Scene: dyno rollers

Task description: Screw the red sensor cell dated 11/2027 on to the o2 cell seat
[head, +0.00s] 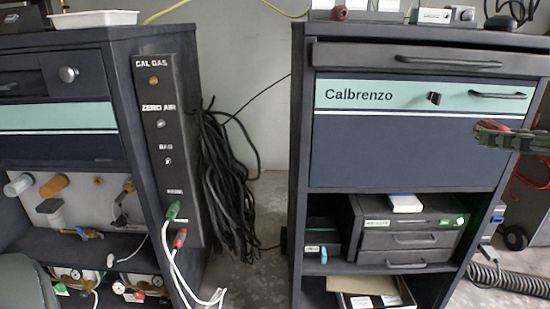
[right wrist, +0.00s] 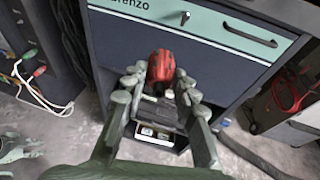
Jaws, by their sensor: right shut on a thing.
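My right gripper (head: 492,136) is at the right edge of the head view, in front of the Calbrenzo cabinet. It is shut on a red piece (head: 494,124), which shows better in the right wrist view (right wrist: 161,67) as a rounded red body between the fingers (right wrist: 158,86). No date is readable on it, so I cannot tell whether it is the 11/2027 cell. I cannot make out the o2 cell seat. A green-grey shape (right wrist: 18,150) at the lower left of the right wrist view may be my left gripper; its fingers are unclear.
A gas panel (head: 168,110) with fittings stands left. Black cables (head: 225,170) hang between. A ribbed hose (head: 510,280) lies on the floor at right.

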